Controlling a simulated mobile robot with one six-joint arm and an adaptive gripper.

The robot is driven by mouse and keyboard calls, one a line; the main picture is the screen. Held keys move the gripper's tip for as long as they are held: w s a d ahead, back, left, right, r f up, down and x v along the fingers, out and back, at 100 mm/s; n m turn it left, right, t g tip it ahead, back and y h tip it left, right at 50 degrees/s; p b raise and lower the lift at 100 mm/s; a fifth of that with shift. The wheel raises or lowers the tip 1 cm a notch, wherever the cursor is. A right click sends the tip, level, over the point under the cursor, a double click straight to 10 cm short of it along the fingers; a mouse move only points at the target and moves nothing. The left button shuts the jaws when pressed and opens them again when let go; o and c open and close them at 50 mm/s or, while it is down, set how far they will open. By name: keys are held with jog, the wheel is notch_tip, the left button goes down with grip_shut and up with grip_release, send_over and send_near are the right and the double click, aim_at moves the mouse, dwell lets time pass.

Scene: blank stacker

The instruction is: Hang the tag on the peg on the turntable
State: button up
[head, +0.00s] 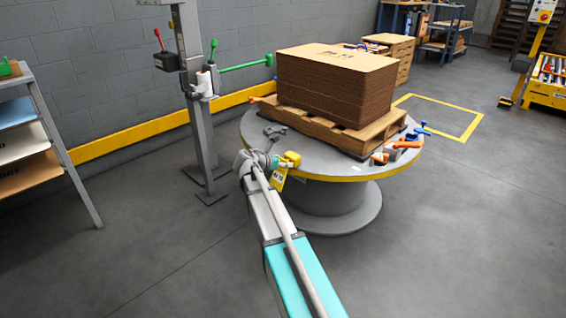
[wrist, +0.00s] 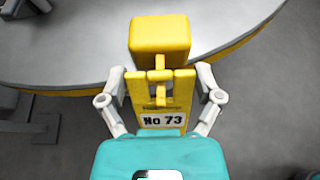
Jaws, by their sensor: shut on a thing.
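My gripper (head: 268,168) is at the near left edge of the turntable (head: 320,163). It is shut on the yellow tag (wrist: 160,121), which has a white label reading "No 73". The tag also shows below the gripper in the head view (head: 278,183). A yellow block (wrist: 160,37) with a thin stem stands just beyond the tag's slotted top; it also shows beside the gripper in the head view (head: 291,158). I cannot tell whether this block is the peg's mount or part of the tag, or whether the stem passes through the tag.
Stacked brown sheets (head: 335,90) sit on a wooden pallet (head: 325,125) on the turntable. Orange and blue clamps lie at its right. A grey post (head: 198,110) with a green-ended lever stands behind at left. A shelf rack (head: 40,140) is far left. The near floor is clear.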

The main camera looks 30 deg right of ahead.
dwell(0.3)
jog(key=o, duration=0.8)
jog(key=shift+p+v, duration=0.4)
jog(key=shift+v, duration=0.4)
jog(key=s+a, duration=0.3)
jog(key=a, duration=0.4)
notch_tip(320, 180, up, 28)
jog(key=s+n+t+h+p, duration=0.1)
jog(key=s+n+t+p, duration=0.1)
jog(key=p, duration=2.1)
jog(key=shift+s+t+p, duration=0.25)
jog(key=shift+t+p, duration=0.15)
jog(key=shift+t, duration=0.5)
jog(key=shift+d, duration=0.15)
jog(key=shift+f, duration=0.1)
